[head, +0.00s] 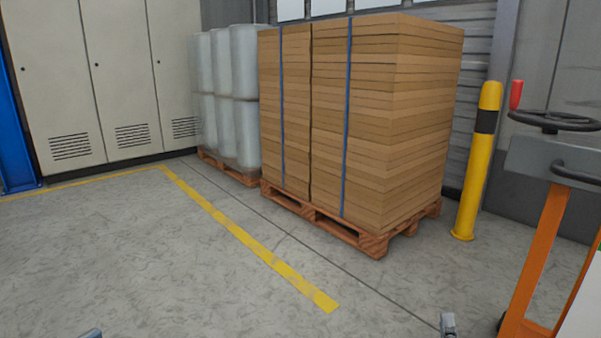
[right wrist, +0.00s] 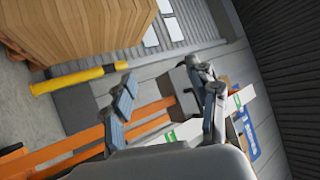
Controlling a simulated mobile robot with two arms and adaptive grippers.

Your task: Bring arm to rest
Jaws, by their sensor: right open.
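My right gripper (right wrist: 168,104) is open in the right wrist view, its two fingers spread apart with nothing held between them. In the head view only a small grey tip of my right gripper (head: 448,325) shows at the bottom edge, right of centre. A small grey bit at the bottom left edge of the head view looks like the tip of my left gripper (head: 92,333). Its jaws are hidden below the frame.
A strapped stack of cardboard (head: 385,120) stands on a wooden pallet (head: 372,243). Wrapped rolls (head: 222,95) stand behind it. A yellow bollard (head: 478,160) and an orange-framed machine with a handwheel (head: 537,255) are at right. Floor at left is clear.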

